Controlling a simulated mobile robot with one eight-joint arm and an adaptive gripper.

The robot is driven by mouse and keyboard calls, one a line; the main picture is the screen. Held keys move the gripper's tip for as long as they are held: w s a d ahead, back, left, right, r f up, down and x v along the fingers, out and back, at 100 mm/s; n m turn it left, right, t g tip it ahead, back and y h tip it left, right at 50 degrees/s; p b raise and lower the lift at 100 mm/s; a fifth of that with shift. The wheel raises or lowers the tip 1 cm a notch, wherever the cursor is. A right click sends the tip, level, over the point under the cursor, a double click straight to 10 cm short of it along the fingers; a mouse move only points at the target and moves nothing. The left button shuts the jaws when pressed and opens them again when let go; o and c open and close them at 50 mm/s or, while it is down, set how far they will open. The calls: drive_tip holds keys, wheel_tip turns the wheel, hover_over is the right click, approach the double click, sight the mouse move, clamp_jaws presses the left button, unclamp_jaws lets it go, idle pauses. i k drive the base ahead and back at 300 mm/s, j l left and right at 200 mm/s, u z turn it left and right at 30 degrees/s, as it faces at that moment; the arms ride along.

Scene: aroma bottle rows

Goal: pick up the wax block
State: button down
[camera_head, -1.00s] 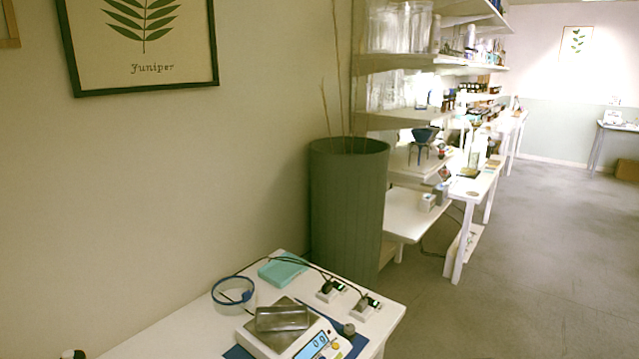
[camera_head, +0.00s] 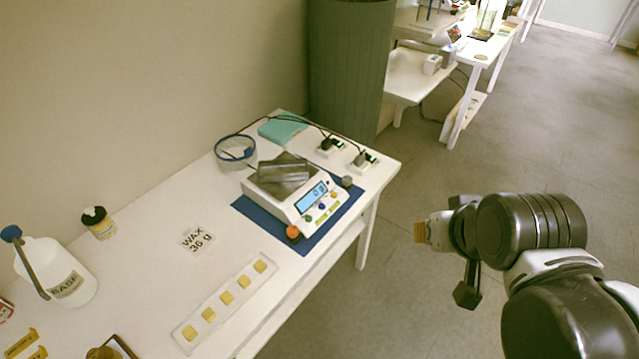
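Several small yellow blocks (camera_head: 243,282), which look like wax, sit in a row on a long white strip tray (camera_head: 214,306) at the table's front edge. My gripper (camera_head: 448,262) is at the right, over the floor and apart from the table. A tan-orange piece (camera_head: 420,232) shows at its tip; I cannot tell whether it is a finger pad or something held. The finger gap is not clear from this angle.
A scale (camera_head: 305,206) on a blue mat bears a grey metal pan (camera_head: 284,171). A glass dish (camera_head: 236,150), teal box (camera_head: 284,128) and plugs stand behind. A white bottle marked "BASE" (camera_head: 58,270) and small jar (camera_head: 98,223) stand left.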

sight(260, 266)
drive_tip(key=u, duration=1.5)
